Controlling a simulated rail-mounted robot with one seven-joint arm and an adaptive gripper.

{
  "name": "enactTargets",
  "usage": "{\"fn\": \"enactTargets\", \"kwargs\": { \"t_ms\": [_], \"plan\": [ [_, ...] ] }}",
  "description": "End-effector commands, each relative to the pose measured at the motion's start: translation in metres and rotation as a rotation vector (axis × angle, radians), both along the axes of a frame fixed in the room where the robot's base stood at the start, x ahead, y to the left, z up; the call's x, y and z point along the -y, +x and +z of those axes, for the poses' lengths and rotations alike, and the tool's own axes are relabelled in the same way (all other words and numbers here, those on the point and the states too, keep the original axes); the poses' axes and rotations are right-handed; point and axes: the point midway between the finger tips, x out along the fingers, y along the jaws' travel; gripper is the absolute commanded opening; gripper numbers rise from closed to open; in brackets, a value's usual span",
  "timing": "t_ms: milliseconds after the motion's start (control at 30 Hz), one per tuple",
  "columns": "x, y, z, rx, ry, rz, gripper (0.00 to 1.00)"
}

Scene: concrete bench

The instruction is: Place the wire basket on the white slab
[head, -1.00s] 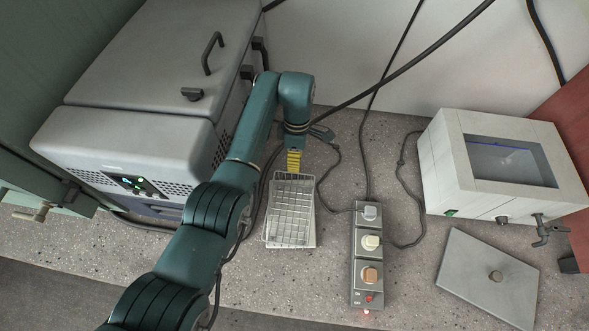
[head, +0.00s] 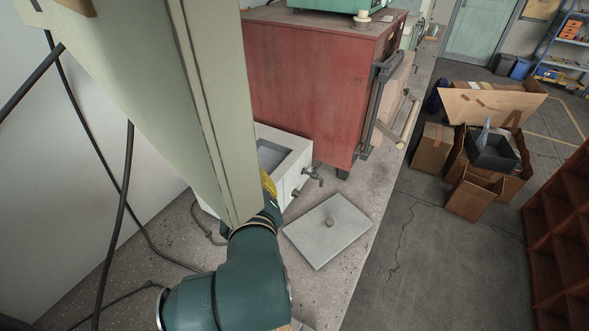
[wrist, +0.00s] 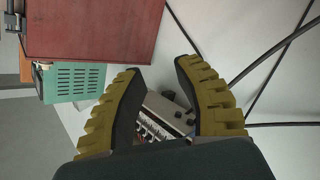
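My gripper (wrist: 158,72) shows in the wrist view with its two yellow, black-padded fingers apart and nothing held between them. In the head view only a bit of yellow finger (head: 268,184) shows, near the white bath box, partly hidden by a pale upright. The wire basket is not visible in either current view. No other slab is clearly visible.
The white bath box (head: 296,165) with a tap stands beside a red cabinet (head: 310,85) with a long handle. Black cables (head: 118,205) hang at left. Cardboard boxes (head: 470,190) stand on the floor beyond the bench edge. The wrist view shows a grey device with knobs (wrist: 165,115) beyond the fingers.

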Motion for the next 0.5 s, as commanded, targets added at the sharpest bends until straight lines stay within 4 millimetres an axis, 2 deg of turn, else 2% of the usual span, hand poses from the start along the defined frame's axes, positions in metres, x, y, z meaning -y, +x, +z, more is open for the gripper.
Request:
{"fn": "enactTargets", "kwargs": {
  "t_ms": [33,100,200,300,333,500],
  "plan": [
    [0.044,-0.016,0.034,0.104,0.121,-0.087,0.33],
    [0.093,-0.047,0.078,0.247,0.29,-0.173,0.33],
    [0.141,-0.095,0.125,0.419,0.469,-0.236,0.33],
    [0.165,-0.129,0.152,0.525,0.568,-0.254,0.33],
    [0.168,-0.135,0.156,0.542,0.585,-0.254,0.33],
    [0.172,-0.143,0.162,0.563,0.608,-0.253,0.33]
  ]
}}
